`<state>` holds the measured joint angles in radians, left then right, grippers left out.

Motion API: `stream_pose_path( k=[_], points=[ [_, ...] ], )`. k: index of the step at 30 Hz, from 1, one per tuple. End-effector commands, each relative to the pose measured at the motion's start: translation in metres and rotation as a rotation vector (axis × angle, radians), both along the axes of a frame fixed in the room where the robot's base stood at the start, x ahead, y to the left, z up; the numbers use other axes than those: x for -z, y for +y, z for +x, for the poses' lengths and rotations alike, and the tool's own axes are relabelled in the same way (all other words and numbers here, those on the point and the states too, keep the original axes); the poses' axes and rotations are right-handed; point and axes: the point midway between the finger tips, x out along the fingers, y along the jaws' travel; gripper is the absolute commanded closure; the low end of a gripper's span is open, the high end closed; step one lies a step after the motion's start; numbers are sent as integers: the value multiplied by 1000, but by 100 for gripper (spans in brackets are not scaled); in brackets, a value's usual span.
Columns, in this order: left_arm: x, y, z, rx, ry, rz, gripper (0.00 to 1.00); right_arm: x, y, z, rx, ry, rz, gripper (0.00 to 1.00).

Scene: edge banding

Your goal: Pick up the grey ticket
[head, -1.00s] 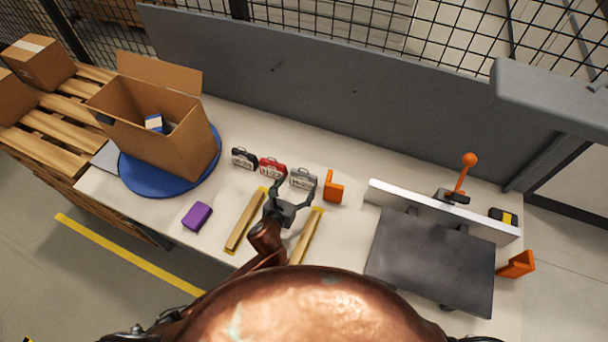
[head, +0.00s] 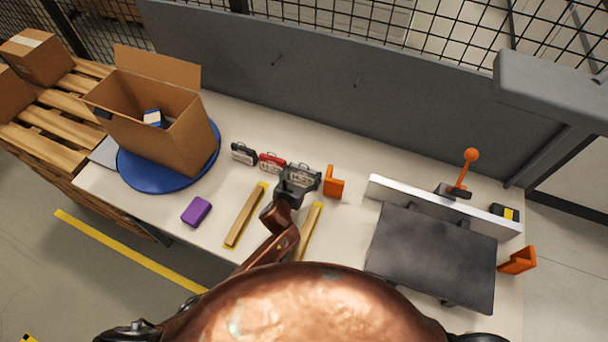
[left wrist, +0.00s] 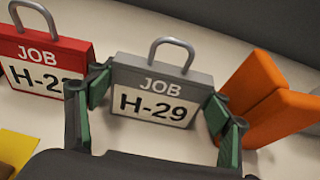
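The grey ticket (left wrist: 162,90), marked JOB H-29 with a grey loop on top, stands upright in the left wrist view. In the head view the grey ticket (head: 304,173) is partly covered by my left gripper (head: 299,180). The left gripper is open, with one green-padded finger beside each side edge of the ticket. I cannot tell whether the pads touch it. A red ticket (left wrist: 42,65) stands just to its left, and a black ticket (head: 243,153) farther left. My right gripper is not in view.
An orange bracket (left wrist: 265,100) stands close to the right of the grey ticket. Two wooden strips (head: 246,215) lie in front. A purple block (head: 196,211) and an open carton (head: 160,130) on a blue disc (head: 130,175) are left. A dark plate (head: 435,255) is right.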

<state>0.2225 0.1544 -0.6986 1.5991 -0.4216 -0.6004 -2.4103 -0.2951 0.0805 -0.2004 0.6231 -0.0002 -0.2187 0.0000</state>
Motion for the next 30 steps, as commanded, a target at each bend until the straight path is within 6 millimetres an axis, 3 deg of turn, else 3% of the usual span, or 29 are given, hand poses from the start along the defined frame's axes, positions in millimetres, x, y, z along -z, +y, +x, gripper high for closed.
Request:
stream_pose_path(
  k=[4,16,22,30],
  points=[
    [0,0,0,0,1,0,41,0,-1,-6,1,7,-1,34],
    [-9,0,0,1,-3,2,41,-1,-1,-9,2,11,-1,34],
    [-37,1,1,1,-7,4,41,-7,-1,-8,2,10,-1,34],
    [-83,33,-26,0,-6,4,41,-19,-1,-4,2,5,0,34]
  ],
)
